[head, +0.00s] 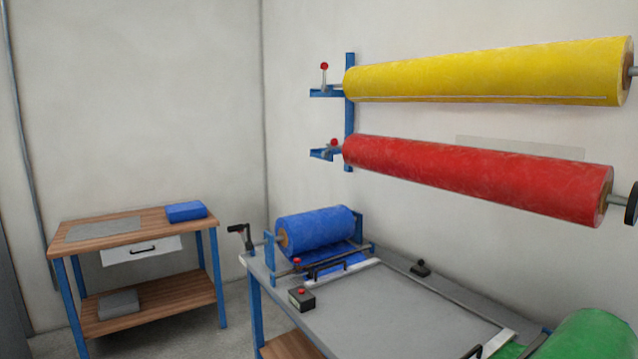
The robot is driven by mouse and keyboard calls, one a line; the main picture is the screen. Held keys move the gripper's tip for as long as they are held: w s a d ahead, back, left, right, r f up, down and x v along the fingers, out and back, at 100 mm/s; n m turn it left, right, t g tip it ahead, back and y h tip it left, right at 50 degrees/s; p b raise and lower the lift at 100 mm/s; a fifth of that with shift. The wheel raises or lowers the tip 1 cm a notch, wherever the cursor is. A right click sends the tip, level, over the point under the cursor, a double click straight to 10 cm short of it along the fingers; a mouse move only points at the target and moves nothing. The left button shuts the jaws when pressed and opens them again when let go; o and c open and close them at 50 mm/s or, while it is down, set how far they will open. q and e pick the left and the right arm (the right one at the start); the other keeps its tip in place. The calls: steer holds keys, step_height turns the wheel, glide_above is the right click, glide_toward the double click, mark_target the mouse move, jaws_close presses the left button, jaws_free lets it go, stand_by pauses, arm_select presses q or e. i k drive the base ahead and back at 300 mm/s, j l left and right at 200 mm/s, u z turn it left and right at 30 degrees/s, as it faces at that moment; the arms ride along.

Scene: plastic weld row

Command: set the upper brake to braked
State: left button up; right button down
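The upper brake (324,76) is a small lever with a red knob on a blue bracket, at the left end of the yellow roll (480,75). Its lever stands about upright, with the knob on top. The lower brake (333,145) sits below it, at the left end of the red roll (470,175). Its lever looks tilted lower, with the red knob close to the bracket. Neither of my grippers shows in the head view.
A green roll (590,335) is at the lower right. A wooden bench (140,236) stands at left. Floor shows between them.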

mark_target(324, 66)
steer(key=i+j, duration=0.65)
steer(key=i+j+u, duration=0.1)
steer(key=i+j, duration=1.1)
steer(key=i, duration=0.2)
steer(key=i+j, duration=0.6)
steer(key=i+j+u, duration=0.1)
steer(key=i+j, duration=0.5)
steer(key=i, duration=0.2)
